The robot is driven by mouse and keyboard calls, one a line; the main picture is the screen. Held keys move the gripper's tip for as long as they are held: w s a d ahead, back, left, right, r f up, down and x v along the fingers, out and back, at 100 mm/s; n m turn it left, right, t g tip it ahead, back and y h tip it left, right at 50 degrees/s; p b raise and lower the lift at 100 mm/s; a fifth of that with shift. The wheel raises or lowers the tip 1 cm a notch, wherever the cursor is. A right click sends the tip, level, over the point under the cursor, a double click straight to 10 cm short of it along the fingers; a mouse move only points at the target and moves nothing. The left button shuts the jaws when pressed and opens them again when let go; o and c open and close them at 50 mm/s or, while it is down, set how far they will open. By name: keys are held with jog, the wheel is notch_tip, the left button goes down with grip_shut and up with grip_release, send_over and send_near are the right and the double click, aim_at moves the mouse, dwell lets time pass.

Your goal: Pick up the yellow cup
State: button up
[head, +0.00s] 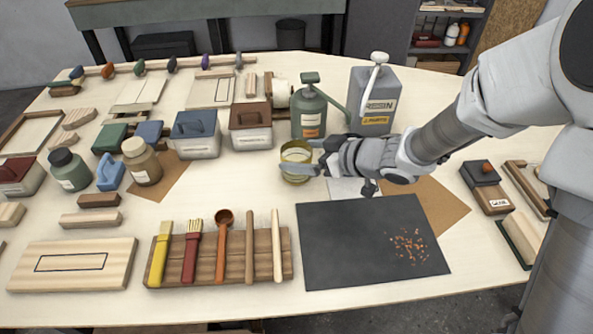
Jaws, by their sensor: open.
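The yellow cup (296,174) stands upright on the pale table, near the middle of the head view. It looks see-through with a yellow-olive tint. My gripper (301,167) comes in from the right at the cup's height. Its fingers are open and appear to lie on either side of the cup, one by the near side and one by the far side. Whether the fingers touch the cup cannot be told. The cup's right side is partly hidden by the gripper.
Behind the cup stand a green pump bottle (310,112) and a grey resin can (373,100). A brown-lidded tub (250,137) is at its back left. A black mat (345,255) and a wooden tool rack (205,272) lie in front. Bare table surrounds the cup's left side.

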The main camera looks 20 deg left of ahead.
aim_at(286, 156)
jog(key=b+x, duration=0.1)
jog(key=x, duration=0.4)
jog(key=shift+a+f+b, duration=0.15)
jog(key=shift+f+b, duration=0.2)
jog(key=shift+f, duration=0.05)
jog(key=shift+r, duration=0.1)
jog(key=c, duration=1.2)
